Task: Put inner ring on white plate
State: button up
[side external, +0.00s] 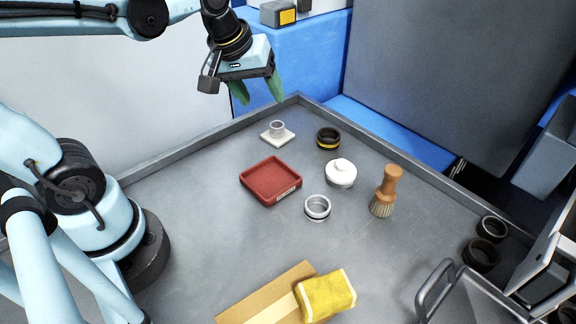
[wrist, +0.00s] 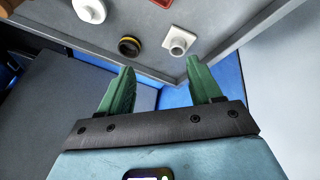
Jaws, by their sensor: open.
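A white square plate (side external: 287,137) lies near the far corner of the grey table, with a short pale hollow cylinder (side external: 277,127) standing on it. It also shows in the wrist view (wrist: 184,32). A silver ring (side external: 317,207) lies near the middle of the table, and a black ring with a yellow band (side external: 328,138) lies right of the plate. I cannot tell which of these is the inner ring. My gripper (side external: 260,93) is open and empty, raised above the table's far edge. Its green fingers (wrist: 160,68) show apart in the wrist view.
A red tray (side external: 263,192), a white lidded round container (side external: 341,174) and a wooden brush (side external: 385,194) stand nearby. A yellow sponge (side external: 327,295) lies at the front. Dark rings (side external: 481,254) sit at the right. A raised rim (side external: 225,138) edges the table.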

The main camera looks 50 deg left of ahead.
jog(key=shift+s+d+f+m+t, duration=0.4)
jog(key=shift+s+m, duration=0.3)
jog(key=shift+m, duration=0.55)
jog(key=shift+s+d+f+m+t, duration=0.4)
jog(key=shift+s+m, duration=0.35)
jog(key=shift+m, duration=0.55)
jog(key=shift+s+d+f+m+t, duration=0.4)
jog(key=shift+s+m, duration=0.3)
jog(key=shift+m, duration=0.55)
jog(key=shift+a, duration=0.1)
